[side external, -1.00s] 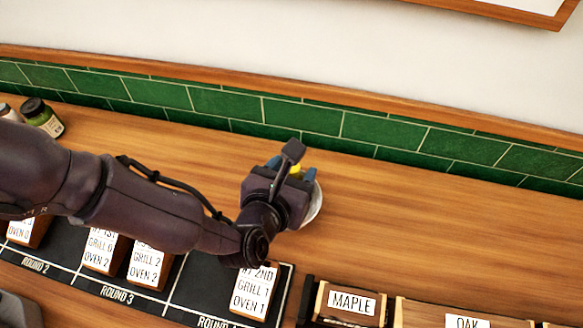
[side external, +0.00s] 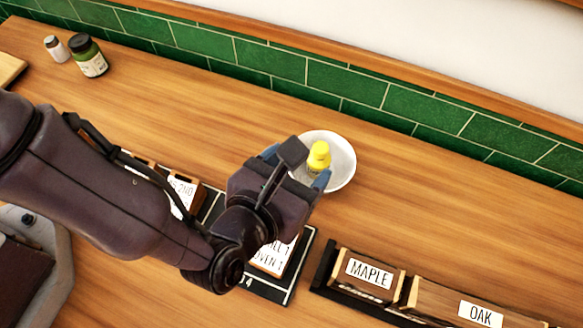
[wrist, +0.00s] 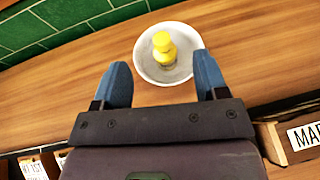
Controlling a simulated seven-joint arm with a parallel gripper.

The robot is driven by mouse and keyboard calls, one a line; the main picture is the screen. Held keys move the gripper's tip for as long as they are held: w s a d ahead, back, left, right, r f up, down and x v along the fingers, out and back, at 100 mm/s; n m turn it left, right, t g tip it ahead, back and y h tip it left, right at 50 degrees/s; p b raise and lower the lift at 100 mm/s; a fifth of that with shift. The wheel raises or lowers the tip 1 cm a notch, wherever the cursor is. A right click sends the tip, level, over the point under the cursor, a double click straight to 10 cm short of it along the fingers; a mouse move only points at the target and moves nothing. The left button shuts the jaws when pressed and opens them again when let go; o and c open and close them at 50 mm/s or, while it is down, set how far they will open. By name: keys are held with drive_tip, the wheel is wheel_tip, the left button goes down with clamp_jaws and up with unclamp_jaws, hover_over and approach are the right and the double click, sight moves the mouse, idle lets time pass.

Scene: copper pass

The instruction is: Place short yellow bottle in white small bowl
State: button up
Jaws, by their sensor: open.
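The short yellow bottle (side external: 319,156) stands inside the white small bowl (side external: 343,178) on the wooden counter near the green tiles. In the wrist view the bottle (wrist: 164,48) is in the bowl (wrist: 147,71), looking upright or nearly so. My gripper (wrist: 159,76) is open, with its two blue fingers apart and nothing between them. The fingertips are at the near side of the bowl, and the bottle is beyond them. In the side view my gripper (side external: 296,168) partly covers the bowl's near left side. Whether a finger touches the bowl is not clear.
A green jar (side external: 88,56) and a small white-capped jar (side external: 56,48) stand at the back left. Wooden blocks labelled MAPLE (side external: 367,275) and OAK (side external: 480,312) sit at the front right. A black board with label cards lies under my arm. The counter right of the bowl is clear.

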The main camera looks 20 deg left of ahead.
drive_tip(key=w+a+r+n+g+y, duration=0.25)
drive_tip(key=a+r+n, duration=0.35)
drive_tip(key=a, duration=0.3)
drive_tip(key=w+a+r+n+g+y, duration=0.1)
drive_tip(key=a+r+n+y, duration=0.2)
drive_tip(key=a+r+n, duration=0.4)
drive_tip(key=w+a+r+n+g+y, duration=0.1)
drive_tip(key=a+r+n+g+y, duration=0.3)
drive_tip(key=a, duration=0.6)
drive_tip(key=s+a+r+n+h, duration=0.3)
drive_tip(key=s+a+n, duration=0.3)
drive_tip(key=s+n, duration=0.2)
drive_tip(key=s+a+r+n+h, duration=0.4)
drive_tip(key=s+n, duration=0.4)
drive_tip(key=n, duration=0.4)
drive_tip(key=shift+a+r+n, duration=0.4)
drive_tip(key=shift+a+r, duration=0.1)
drive_tip(key=shift+a, duration=0.75)
